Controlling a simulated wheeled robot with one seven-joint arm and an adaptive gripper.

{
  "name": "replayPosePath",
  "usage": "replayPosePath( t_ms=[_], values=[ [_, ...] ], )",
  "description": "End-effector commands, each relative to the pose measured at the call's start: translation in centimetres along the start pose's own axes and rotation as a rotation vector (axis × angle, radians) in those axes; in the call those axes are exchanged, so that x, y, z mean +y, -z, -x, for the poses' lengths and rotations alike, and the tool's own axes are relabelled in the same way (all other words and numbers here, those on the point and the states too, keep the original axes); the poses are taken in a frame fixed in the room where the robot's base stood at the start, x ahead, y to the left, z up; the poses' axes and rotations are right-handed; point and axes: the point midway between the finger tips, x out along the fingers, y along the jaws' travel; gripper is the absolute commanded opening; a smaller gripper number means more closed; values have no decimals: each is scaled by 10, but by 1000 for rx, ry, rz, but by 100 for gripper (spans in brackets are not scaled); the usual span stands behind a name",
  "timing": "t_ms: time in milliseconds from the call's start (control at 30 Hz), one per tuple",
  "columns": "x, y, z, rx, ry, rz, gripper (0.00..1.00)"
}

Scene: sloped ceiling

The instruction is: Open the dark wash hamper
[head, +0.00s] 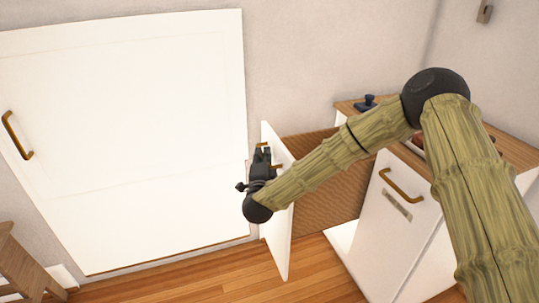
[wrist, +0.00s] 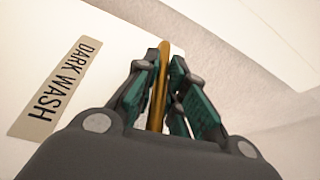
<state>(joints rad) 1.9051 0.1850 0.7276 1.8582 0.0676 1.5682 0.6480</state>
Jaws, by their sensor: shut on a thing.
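The dark wash hamper has a white front panel (head: 279,225) that stands well out from the cabinet, seen nearly edge-on in the head view. A brown ribbed surface (head: 322,190) shows behind it. The "DARK WASH" label (wrist: 55,88) is on the white front at the left of the wrist view. My gripper (head: 263,153) is at the outer face of this front. In the wrist view its fingers (wrist: 163,70) are shut around the brass handle (wrist: 158,95), one on each side. My arm hides part of the hamper and cabinet in the head view.
A second white front (head: 385,225) with a brass handle (head: 401,186) and label is at the right, closed. A large white door (head: 130,140) stands at the left. A wooden piece of furniture (head: 30,262) is at lower left. Wood floor (head: 220,283) is clear in front.

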Motion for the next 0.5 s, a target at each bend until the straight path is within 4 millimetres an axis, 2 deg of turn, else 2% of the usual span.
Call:
replayPosePath(
  t_ms=[267,300,500],
  values=[
    [2,-1,1,-3,-3,1,0],
    [2,-1,1,-3,-3,1,19],
    [1,-1,1,-2,-2,0,21]
  ],
)
